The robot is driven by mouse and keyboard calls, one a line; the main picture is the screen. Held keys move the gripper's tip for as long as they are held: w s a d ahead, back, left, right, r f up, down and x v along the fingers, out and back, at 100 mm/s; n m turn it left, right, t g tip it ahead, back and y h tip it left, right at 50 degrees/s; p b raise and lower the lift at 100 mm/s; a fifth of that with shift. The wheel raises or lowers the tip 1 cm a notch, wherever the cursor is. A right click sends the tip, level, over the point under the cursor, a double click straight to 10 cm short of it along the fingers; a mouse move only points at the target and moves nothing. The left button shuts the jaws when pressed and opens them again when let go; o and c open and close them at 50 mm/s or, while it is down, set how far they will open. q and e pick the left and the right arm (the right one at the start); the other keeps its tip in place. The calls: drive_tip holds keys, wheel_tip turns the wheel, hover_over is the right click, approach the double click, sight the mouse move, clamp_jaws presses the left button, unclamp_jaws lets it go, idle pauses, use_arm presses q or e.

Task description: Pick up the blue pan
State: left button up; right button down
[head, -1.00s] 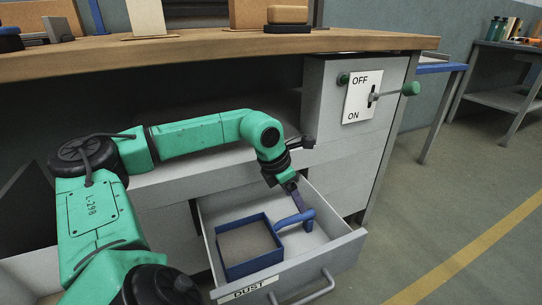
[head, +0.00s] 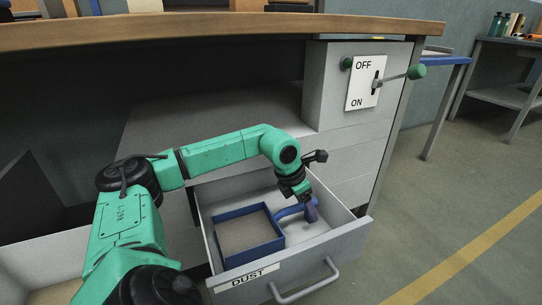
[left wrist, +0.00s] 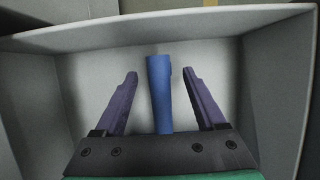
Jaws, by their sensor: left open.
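The blue pan (head: 284,240) is a square, blue-walled pan with a grey floor and a blue handle (head: 291,210) on its right side. It lies in the open drawer labelled DUST (head: 335,238). My left gripper (head: 312,209) reaches down into the drawer at the end of the handle. In the left wrist view my left gripper (left wrist: 160,92) is open. Its purple fingers stand on either side of the blue handle (left wrist: 159,85), with a gap on both sides. The pan's square body is out of that view. My right gripper is not in view.
The drawer walls surround the pan closely, and its front has a grey bar handle (head: 304,284). A wooden worktop (head: 220,32) overhangs above. An OFF/ON lever switch (head: 398,77) is on the cabinet at the right. Floor (head: 450,200) at the right is clear.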

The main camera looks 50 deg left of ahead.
use_arm(q)
drive_tip(key=x, duration=0.2)
drive_tip(key=shift+w+f, duration=0.15)
drive_tip(key=shift+f, duration=0.25)
drive_tip(key=shift+r, duration=0.15)
clamp_jaws()
